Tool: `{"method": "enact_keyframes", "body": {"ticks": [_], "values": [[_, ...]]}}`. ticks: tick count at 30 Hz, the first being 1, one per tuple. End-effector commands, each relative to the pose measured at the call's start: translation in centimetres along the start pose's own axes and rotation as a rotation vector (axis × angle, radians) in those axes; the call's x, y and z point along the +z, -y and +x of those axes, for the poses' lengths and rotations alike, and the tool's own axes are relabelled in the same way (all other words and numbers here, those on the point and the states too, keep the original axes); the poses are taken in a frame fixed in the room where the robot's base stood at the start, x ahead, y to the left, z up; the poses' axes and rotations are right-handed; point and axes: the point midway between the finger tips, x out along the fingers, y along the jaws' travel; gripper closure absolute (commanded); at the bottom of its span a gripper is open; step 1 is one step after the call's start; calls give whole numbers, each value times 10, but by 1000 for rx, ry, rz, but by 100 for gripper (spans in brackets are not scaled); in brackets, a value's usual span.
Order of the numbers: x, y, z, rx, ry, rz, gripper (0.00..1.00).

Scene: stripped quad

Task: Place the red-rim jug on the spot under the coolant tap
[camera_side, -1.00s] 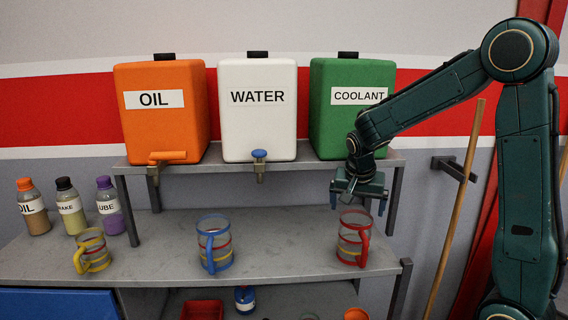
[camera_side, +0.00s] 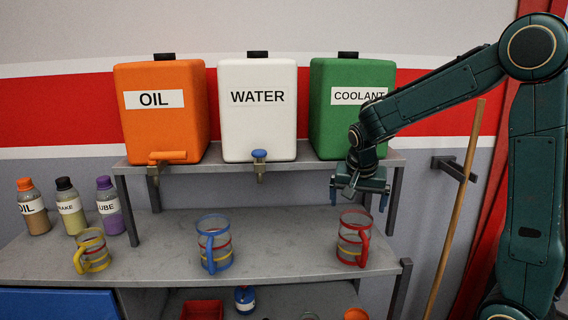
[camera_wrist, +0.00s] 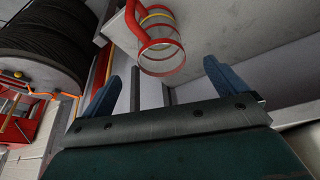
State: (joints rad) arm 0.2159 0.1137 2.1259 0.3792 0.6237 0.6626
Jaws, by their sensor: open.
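The red-rim jug (camera_side: 353,238) stands upright on the lower shelf at the right, its red handle facing right. It also shows in the wrist view (camera_wrist: 160,56), beyond my fingers. My gripper (camera_side: 361,200) is above the jug, open and empty, with blue fingers apart; in the wrist view my gripper (camera_wrist: 158,82) has the jug's rim ahead of the gap, not between the fingertips. The green coolant tank (camera_side: 332,115) stands on the upper rack behind my arm. Its tap is hidden by my arm, and I cannot make out the spot under it.
A blue-rim jug (camera_side: 214,243) and a yellow-rim jug (camera_side: 92,250) stand to the left on the same shelf (camera_side: 280,250). The orange oil tank (camera_side: 160,125) and white water tank (camera_side: 258,130) share the rack (camera_side: 290,163). Several bottles stand far left. A wooden pole (camera_side: 455,210) leans at right.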

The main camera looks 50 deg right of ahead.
Motion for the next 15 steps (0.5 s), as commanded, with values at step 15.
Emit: {"method": "enact_keyframes", "body": {"ticks": [15], "values": [[66,-21,-89,-213,9,-400,3]]}}
